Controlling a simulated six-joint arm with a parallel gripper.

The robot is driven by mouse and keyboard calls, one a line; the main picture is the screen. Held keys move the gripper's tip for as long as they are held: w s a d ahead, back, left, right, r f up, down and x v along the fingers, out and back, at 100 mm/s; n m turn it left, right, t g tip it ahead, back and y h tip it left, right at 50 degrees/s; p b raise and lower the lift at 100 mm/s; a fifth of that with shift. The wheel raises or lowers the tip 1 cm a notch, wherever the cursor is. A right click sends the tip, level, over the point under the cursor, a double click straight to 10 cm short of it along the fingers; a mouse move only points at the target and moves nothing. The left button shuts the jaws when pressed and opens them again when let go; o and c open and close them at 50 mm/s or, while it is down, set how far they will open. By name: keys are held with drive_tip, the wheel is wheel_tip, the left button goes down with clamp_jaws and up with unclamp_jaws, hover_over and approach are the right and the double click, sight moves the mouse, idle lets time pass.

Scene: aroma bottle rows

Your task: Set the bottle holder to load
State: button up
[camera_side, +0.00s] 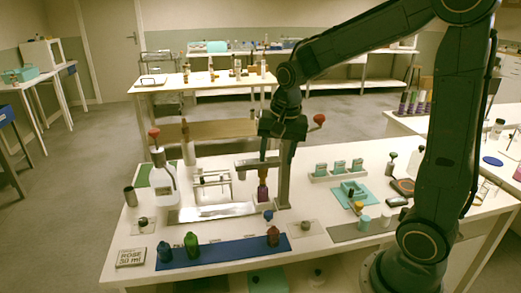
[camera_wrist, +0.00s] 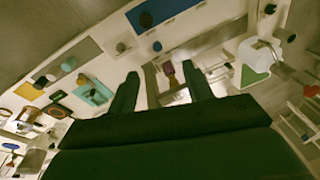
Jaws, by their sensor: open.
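My gripper (camera_side: 280,142) points down over the middle of the table, in front of a grey upright post with a red-knobbed lever (camera_side: 318,118). In the wrist view my gripper (camera_wrist: 160,88) has its two dark fingers spread apart with nothing held between them. A purple bottle (camera_side: 262,190) stands upright below the gripper, under a grey horizontal bracket (camera_side: 254,164). In the wrist view the purple bottle (camera_wrist: 168,68) shows beyond and between the fingertips. The bottle holder is not clearly distinguishable; it may be at the purple bottle, whose base is partly hidden. I cannot tell its setting.
A blue mat (camera_side: 220,251) with green, red and blue bottles lies at the front. A white dispenser (camera_side: 163,180) with a red knob and a metal frame (camera_side: 212,183) stand left. A teal tray (camera_side: 348,192) and small teal-topped blocks (camera_side: 338,168) stand right.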

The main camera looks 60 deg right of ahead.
sight(268, 213)
drive_tip(key=w+d+f+m+g, duration=0.1)
drive_tip(key=w+d+f+m, duration=0.2)
drive_tip(key=f, duration=0.3)
drive_tip(key=w+d+f+m+g, duration=0.1)
drive_tip(key=w+d+f+m, duration=0.2)
drive_tip(key=f, duration=0.3)
drive_tip(key=shift+d+m, duration=0.3)
drive_tip(key=shift+d, duration=0.05)
drive_tip(key=shift+f, duration=0.25)
drive_tip(key=shift+f, duration=6.75)
clamp_jaws()
